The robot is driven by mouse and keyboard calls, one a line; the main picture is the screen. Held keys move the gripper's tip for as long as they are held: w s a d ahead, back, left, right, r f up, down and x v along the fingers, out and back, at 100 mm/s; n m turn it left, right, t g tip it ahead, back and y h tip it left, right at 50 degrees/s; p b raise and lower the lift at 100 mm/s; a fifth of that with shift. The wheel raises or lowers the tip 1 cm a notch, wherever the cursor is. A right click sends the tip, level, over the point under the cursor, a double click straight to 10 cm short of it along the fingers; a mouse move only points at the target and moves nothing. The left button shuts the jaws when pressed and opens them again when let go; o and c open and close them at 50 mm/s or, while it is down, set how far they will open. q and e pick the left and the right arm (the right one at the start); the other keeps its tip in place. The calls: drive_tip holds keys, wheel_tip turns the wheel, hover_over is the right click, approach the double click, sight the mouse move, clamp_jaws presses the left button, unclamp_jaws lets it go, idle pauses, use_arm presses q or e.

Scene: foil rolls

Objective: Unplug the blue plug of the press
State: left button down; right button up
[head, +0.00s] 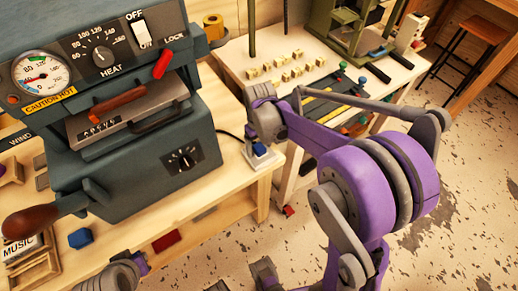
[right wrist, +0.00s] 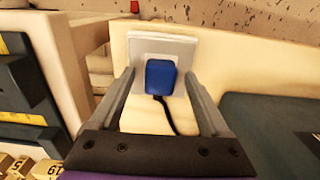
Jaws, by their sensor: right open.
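The blue plug (right wrist: 161,78) sits in a white socket plate (right wrist: 178,44) on a pale wooden surface, with a black cord running from it. In the head view the plug (head: 259,149) shows small at the right edge of the bench, partly hidden by my right gripper (head: 257,139). In the right wrist view the gripper (right wrist: 160,88) is open, one finger on each side of the plug, with gaps between. The grey-green press (head: 130,150) stands on the bench at the left, with dials, a red lever and a wooden handle.
A second table (head: 300,60) behind holds small yellow blocks, dark bars and a green machine (head: 345,25). A blue block (head: 80,238) and a red block (head: 166,240) lie at the bench front. A stool (head: 470,40) stands far right. The floor at right is clear.

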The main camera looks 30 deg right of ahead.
sight(259, 147)
idle(0.8)
clamp_jaws()
drive_tip(key=shift+r, duration=0.15)
idle(0.4)
drive_tip(key=shift+r+p, duration=1.95)
drive_tip(key=shift+r, duration=0.95)
